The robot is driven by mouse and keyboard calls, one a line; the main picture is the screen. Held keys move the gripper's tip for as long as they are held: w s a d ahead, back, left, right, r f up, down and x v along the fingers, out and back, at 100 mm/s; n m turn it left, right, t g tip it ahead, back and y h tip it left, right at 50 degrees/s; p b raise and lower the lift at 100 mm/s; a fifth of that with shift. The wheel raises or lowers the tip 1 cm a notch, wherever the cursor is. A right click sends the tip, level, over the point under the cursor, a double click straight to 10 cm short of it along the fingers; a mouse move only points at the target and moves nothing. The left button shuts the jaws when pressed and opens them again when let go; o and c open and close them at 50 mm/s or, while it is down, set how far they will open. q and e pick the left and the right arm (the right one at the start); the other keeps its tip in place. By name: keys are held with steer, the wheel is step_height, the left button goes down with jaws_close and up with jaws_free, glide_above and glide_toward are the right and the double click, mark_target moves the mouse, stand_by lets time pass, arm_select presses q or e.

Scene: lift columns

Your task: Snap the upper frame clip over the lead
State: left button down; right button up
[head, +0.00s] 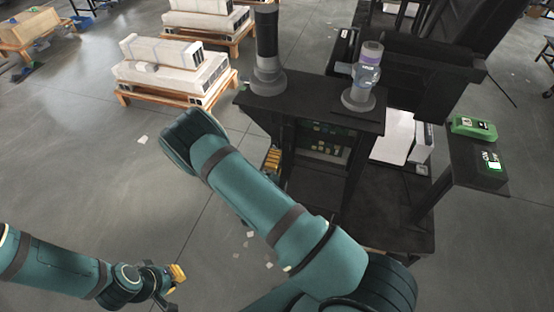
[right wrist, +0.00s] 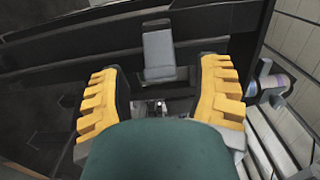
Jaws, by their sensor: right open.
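My right gripper (head: 272,160) is mostly hidden behind my own teal arm in the head view, beside the dark stand. In the right wrist view its two yellow-padded fingers (right wrist: 160,95) are spread apart with nothing held between them. A grey flat upright piece (right wrist: 158,52) on a dark frame bar shows beyond and between the fingers, apart from them. I cannot tell whether it is the upper frame clip. I cannot make out the lead. My left gripper (head: 174,284) is low at the left in the head view, over bare floor; its opening is unclear.
The dark stand's top (head: 310,112) carries a black-and-grey column (head: 267,55) and a column with a purple top (head: 363,80). A green device (head: 473,127) sits on a side shelf at right. Pallets with white blocks (head: 170,72) stand behind. Floor at left is mostly clear.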

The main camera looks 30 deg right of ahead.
steer(key=shift+w+d, duration=0.5)
steer(key=shift+d, duration=0.05)
jaws_close()
steer(key=n+t+y+p, duration=0.1)
steer(key=y, duration=0.1)
steer(key=d+n+t+y+p, duration=0.1)
steer(key=n+t+p, duration=0.1)
steer(key=shift+s+d+r+y, duration=0.15)
steer(key=shift+s+d+y, duration=0.05)
steer(key=shift+y, duration=0.2)
steer(key=shift+w+d+n+t+y+p, duration=0.1)
steer(key=shift+d+n+t+y+p, duration=0.3)
steer(key=shift+n+y+p, duration=0.45)
steer(key=shift+d+n+t+y+p, duration=0.15)
steer(key=shift+n+t+y+p, duration=0.4)
steer(key=shift+y, duration=0.5)
